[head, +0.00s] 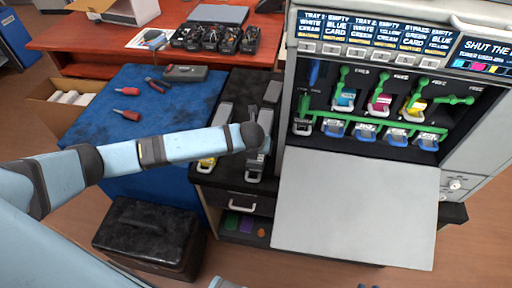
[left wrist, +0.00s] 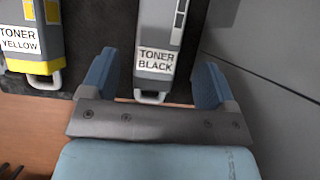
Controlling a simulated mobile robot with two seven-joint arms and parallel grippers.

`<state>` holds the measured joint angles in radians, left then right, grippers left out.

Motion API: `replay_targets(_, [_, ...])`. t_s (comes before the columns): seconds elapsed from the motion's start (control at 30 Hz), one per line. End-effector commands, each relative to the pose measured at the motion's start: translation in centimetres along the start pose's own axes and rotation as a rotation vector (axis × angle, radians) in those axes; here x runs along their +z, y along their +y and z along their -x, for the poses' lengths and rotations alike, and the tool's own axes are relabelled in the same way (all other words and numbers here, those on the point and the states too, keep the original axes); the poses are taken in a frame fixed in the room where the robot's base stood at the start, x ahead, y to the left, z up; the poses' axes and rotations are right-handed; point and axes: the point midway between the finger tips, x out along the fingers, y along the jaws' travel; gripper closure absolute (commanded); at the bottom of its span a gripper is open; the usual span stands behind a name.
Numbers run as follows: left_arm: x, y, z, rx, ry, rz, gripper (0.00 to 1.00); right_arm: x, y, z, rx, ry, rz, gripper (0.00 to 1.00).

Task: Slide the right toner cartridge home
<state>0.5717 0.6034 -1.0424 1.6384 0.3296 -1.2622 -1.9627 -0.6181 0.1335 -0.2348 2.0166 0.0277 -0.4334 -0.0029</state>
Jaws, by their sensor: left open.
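A grey toner cartridge labelled "TONER BLACK" (left wrist: 158,55) lies on a dark surface, its white handle toward me. A grey and yellow cartridge labelled "TONER YELLOW" (left wrist: 22,42) lies to its left; its yellow end also shows in the head view (head: 206,164). My left gripper (left wrist: 153,68) is open, one blue finger on each side of the black cartridge, with a gap on both sides. In the head view my left wrist partly covers the black cartridge (head: 256,168). The open printer (head: 296,80) has a row of bays with green levers. Small bluish tips at the bottom edge may be my right gripper.
The printer's lowered front door (head: 355,210) juts out right of the cartridges. A blue-topped table (head: 100,140) holds red screwdrivers (head: 127,115), pliers and a dark case. A black toolbox (head: 150,235) stands on the floor. A red desk is behind.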

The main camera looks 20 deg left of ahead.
Motion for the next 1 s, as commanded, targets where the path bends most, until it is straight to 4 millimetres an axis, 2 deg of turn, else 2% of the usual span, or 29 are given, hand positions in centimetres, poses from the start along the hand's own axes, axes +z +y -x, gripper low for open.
replay_targets(0.03, [-0.5,0.0,-1.7,0.0,-0.001,0.002,0.19,1.6,0.0,-1.1,-0.002,-0.009,-0.009,0.72])
replay_targets(0.1, [-0.5,0.0,-2.8,0.0,-0.001,0.001,0.19,2.3,0.0,-1.8,-0.003,-0.013,-0.019,0.72])
replay_targets(0.27, [-0.5,0.0,-5.1,0.0,-0.001,0.001,0.19,2.2,0.0,-2.9,-0.004,0.015,-0.02,0.72])
replay_targets(0.3, [-0.1,0.0,-5.0,0.001,0.0,0.001,0.19,1.1,-0.1,-2.4,-0.005,0.019,-0.02,0.72])
replay_targets(0.5, [-0.1,0.0,-7.0,0.001,0.0,0.001,0.19,0.7,-0.3,-2.5,-0.008,0.034,-0.017,0.72])
replay_targets(0.7, [-0.1,0.0,-7.9,0.001,0.0,0.0,0.19,0.9,-0.3,-2.5,-0.007,0.034,-0.015,0.72])
replay_targets(0.97, [0.0,0.0,-8.0,0.0,0.0,0.0,0.19,1.3,-0.3,-2.3,-0.008,0.026,-0.011,0.72])
replay_targets(1.0, [0.0,0.0,-8.0,0.0,0.0,0.0,0.23,1.4,-0.2,-2.3,-0.008,0.025,-0.01,0.72])
